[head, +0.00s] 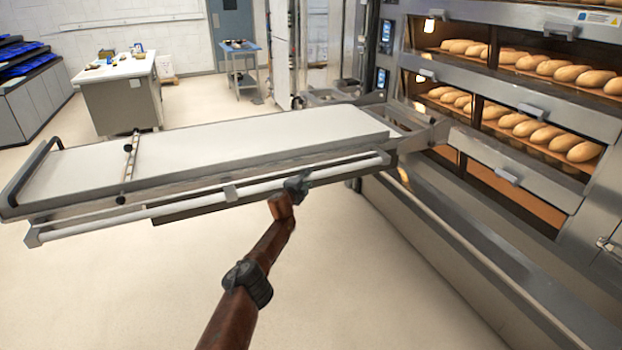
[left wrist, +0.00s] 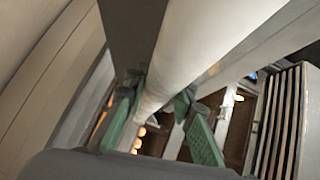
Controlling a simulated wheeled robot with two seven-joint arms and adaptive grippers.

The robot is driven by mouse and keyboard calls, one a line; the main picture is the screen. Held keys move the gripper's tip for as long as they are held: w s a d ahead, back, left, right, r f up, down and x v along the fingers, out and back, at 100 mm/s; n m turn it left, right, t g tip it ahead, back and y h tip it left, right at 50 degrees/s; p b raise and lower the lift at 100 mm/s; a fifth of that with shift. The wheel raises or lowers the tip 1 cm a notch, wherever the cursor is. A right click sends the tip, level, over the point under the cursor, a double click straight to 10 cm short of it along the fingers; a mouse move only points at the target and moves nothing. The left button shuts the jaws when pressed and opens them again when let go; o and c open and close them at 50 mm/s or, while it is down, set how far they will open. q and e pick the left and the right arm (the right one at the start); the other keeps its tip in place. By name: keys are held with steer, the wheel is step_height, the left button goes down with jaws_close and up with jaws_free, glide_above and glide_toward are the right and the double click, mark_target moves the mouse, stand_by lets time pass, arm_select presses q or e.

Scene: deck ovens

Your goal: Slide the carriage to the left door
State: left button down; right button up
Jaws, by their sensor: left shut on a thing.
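The carriage (head: 230,150) is a long loader with a pale flat bed and a metal frame. It stands out from the oven front at the left in the head view, its right end close to the oven. A white round bar (head: 190,204) runs along its near side. My left gripper (head: 297,184) is shut on this bar, near its right part. In the left wrist view the green finger pads (left wrist: 160,112) sit on both sides of the bar (left wrist: 190,50). The left openings of the oven (head: 445,95) show loaves inside. My right gripper is not in view.
The deck oven (head: 540,110) fills the right side, with loaves on several decks. A metal rail (head: 450,235) runs along its lower front. A white-topped table (head: 115,70) and a small blue table (head: 240,55) stand behind. The floor in front is clear.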

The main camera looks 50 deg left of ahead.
mark_target(306, 179)
arm_select(q)
steer(key=c, duration=2)
jaws_free()
steer(key=shift+a+r, duration=0.1)
steer(key=shift+r, duration=0.15)
steer(key=shift+c, duration=0.2)
steer(key=o, duration=0.4)
steer(key=shift+f, duration=0.2)
steer(key=shift+o, duration=0.2)
steer(key=shift+f, duration=0.1)
steer(key=shift+s, duration=0.6)
steer(key=shift+s+d+r, duration=0.25)
steer(key=shift+s+d, duration=0.45)
steer(key=shift+s, duration=0.1)
steer(key=v, duration=0.8)
steer(key=shift+s, duration=0.35)
steer(key=shift+d, duration=0.1)
